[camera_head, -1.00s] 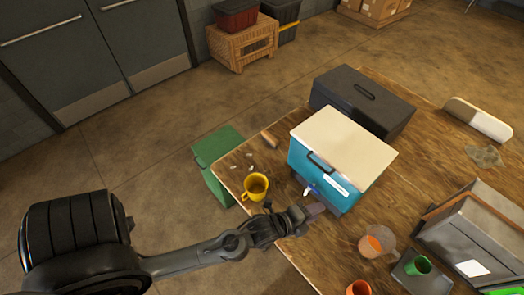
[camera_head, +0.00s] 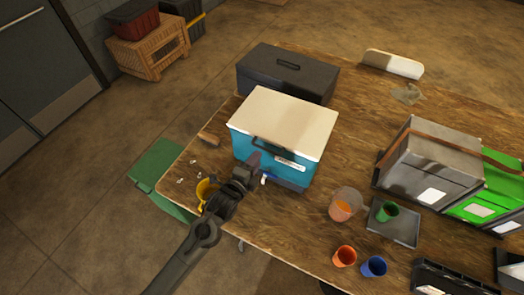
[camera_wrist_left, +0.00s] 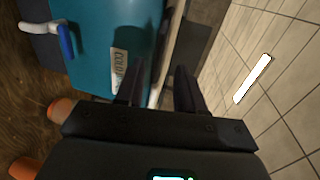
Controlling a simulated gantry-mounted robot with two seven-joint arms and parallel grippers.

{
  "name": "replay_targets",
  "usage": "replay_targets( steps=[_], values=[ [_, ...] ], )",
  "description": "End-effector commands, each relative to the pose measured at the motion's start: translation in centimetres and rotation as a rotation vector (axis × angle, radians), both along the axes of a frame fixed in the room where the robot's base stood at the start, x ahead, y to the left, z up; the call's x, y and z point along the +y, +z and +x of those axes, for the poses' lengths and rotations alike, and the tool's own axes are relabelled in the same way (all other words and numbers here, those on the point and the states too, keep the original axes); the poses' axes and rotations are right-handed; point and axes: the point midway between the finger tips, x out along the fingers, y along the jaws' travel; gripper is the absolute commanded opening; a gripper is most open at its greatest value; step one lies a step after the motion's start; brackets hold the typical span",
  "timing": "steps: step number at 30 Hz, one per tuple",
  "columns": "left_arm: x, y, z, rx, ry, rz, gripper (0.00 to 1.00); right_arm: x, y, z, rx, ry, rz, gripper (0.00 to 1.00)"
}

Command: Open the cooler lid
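The cooler has a teal body (camera_head: 247,150) and a cream lid (camera_head: 285,118), which lies shut on top. A dark handle (camera_head: 270,147) shows on its front, near the lid's edge. My left gripper (camera_head: 257,165) is at the cooler's front, just below the lid edge and close to the handle. In the left wrist view, its two dark fingers (camera_wrist_left: 158,88) are apart, with the teal front and the lid edge (camera_wrist_left: 168,60) beyond them. I see nothing clamped between them. Whether a finger touches the cooler I cannot tell. My right gripper is not in view.
A black case (camera_head: 287,72) stands close behind the cooler. A clear pitcher (camera_head: 345,203), an orange cup (camera_head: 344,256), a blue cup (camera_head: 374,266) and a grey tray (camera_head: 393,228) stand to the right. A green bin (camera_head: 160,178) stands by the table's left edge.

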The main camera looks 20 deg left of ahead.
Motion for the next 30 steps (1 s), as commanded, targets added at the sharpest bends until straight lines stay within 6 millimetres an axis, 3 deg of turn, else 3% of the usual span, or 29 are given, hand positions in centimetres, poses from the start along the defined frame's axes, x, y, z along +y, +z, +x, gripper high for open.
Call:
replay_targets(
  steps=[6, 12, 25, 30],
  values=[
    [-0.3, -0.6, 3.4, 0.000, 0.000, -0.001, 0.38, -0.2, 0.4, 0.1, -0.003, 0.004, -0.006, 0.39],
    [-0.4, -1.0, 5.3, -0.001, -0.001, 0.000, 0.38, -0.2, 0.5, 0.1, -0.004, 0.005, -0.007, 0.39],
    [-0.5, -1.3, 5.9, 0.001, -0.001, 0.000, 0.38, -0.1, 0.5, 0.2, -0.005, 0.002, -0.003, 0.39],
    [-0.5, -1.3, 5.9, 0.001, -0.001, 0.000, 0.12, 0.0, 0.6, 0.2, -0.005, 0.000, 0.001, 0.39]
  ],
)
